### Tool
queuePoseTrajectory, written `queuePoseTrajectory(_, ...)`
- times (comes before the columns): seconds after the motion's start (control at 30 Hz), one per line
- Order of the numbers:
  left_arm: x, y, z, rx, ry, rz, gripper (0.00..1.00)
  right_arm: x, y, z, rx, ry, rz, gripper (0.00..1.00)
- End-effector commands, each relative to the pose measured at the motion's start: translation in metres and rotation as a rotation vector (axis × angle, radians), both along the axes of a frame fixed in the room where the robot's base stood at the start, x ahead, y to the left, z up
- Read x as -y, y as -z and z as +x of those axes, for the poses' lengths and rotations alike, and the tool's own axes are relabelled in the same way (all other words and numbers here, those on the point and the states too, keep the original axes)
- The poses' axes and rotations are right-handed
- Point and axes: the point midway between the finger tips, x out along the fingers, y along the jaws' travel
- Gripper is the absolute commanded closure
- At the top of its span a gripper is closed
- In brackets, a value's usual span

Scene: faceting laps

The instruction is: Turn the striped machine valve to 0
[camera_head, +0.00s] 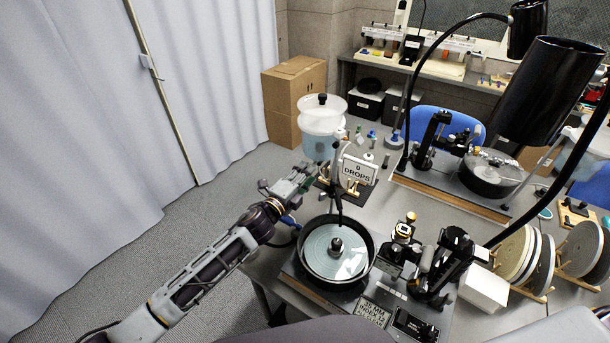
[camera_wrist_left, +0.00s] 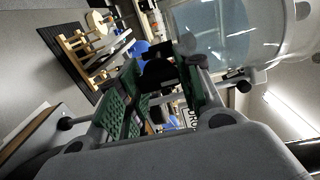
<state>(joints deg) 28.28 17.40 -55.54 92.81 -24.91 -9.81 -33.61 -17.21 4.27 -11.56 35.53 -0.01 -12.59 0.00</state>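A clear drip tank (camera_head: 322,128) with a white lid and black knob stands behind the near faceting machine. A placard (camera_head: 357,172) reading "0 DROPS" is beside it. A thin dark spout (camera_head: 337,190) runs down toward the machine's pale lap (camera_head: 322,252). My left gripper (camera_head: 310,170) is just left of and below the tank. In the left wrist view its green-padded fingers (camera_wrist_left: 160,75) are apart, with the tank (camera_wrist_left: 225,35) close at upper right. A dark part shows between or behind the fingertips; I cannot tell whether it is the valve or whether they touch it. My right gripper is out of view.
A second faceting machine (camera_head: 490,172) stands at the back right with a black lamp (camera_head: 540,90) above. Laps on wooden racks (camera_head: 520,255) are at right. Cardboard boxes (camera_head: 295,98) and a curtain (camera_head: 70,130) are at left. Floor left of the bench is clear.

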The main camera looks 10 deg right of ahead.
Motion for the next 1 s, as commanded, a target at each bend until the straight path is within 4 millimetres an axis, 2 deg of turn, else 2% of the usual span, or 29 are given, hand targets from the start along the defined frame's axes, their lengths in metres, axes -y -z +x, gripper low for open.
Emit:
queuePoseTrajectory(0.03, 0.000, 0.001, 0.000, -0.001, 0.000, 0.001, 0.58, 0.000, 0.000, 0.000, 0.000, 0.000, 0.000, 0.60)
queuePoseTrajectory(0.17, 0.000, 0.001, 0.000, -0.001, 0.000, 0.000, 0.43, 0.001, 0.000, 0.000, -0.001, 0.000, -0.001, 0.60)
queuePoseTrajectory(0.47, 0.000, 0.000, 0.000, -0.001, 0.000, -0.001, 0.43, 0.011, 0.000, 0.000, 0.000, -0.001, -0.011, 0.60)
queuePoseTrajectory(0.67, -0.004, 0.000, -0.003, -0.001, -0.001, 0.000, 0.43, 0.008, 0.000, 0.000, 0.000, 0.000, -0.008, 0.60)
queuePoseTrajectory(1.0, -0.022, 0.001, -0.022, -0.002, -0.001, 0.001, 0.43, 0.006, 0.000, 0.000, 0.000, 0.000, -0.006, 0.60)
